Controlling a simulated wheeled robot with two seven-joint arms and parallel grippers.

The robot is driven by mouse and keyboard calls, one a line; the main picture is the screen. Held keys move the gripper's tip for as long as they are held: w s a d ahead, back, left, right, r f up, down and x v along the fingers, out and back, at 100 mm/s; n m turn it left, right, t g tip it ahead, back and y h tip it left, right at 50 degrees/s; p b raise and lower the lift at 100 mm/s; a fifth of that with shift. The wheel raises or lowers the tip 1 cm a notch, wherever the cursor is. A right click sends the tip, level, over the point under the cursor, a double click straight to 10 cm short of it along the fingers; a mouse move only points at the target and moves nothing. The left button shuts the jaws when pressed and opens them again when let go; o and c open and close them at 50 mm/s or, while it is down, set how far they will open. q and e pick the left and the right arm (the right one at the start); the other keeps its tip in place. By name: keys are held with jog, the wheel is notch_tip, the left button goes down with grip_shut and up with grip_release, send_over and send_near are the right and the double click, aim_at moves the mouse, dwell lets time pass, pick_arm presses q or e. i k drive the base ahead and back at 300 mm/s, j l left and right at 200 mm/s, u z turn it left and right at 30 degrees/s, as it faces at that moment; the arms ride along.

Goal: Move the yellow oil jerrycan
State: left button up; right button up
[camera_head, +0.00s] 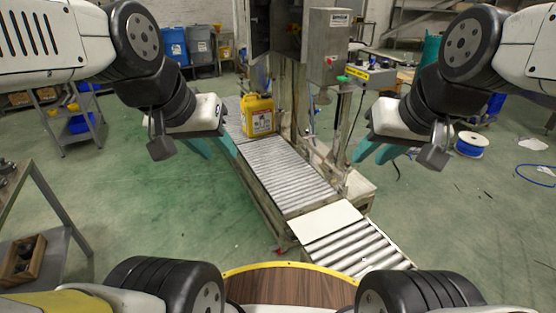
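The yellow oil jerrycan (258,115) stands upright on the roller conveyor (290,172), toward its far end, with a pale label on its front. My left gripper (215,150) has teal fingers and hangs to the left of the jerrycan, nearer to me, beside the conveyor's left edge. It does not appear to touch the jerrycan. My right gripper (372,155), also with teal fingers, hangs to the right of the conveyor, well apart from the jerrycan. Both grippers' fingers appear spread, with nothing visible between them.
A metal machine with a grey control box (327,45) stands right of the conveyor. A white plate (318,221) lies across the conveyor's near part. A cable spool (470,144) is at right, a shelf cart (68,118) at left. Green floor is open left of the conveyor.

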aim_at(257, 111)
jog(key=i+j+u, duration=0.35)
jog(key=i, duration=0.25)
jog(key=i+j+u, duration=0.35)
jog(key=i, duration=0.25)
jog(key=i+u, duration=0.35)
jog(key=i, duration=0.3)
jog(key=i+z, duration=0.15)
jog(key=i, duration=0.4)
jog(key=i+j+z, duration=0.15)
jog(key=i, duration=0.35)
jog(key=i+j+z, duration=0.15)
jog(key=i, duration=0.35)
jog(key=i+j+z, duration=0.2)
jog(key=i+z, duration=0.25)
jog(key=i+j+z, duration=0.3)
jog(key=z, duration=0.2)
jog(key=i+j+z, duration=0.25)
jog(key=j+z, duration=0.2)
jog(key=i+j+z, duration=0.2)
jog(key=j+z, duration=0.3)
jog(key=i+j+z, duration=0.15)
jog(key=i+j, duration=0.15)
jog(key=i+j+z, duration=0.15)
jog(key=j, duration=0.4)
jog(key=i, duration=0.15)
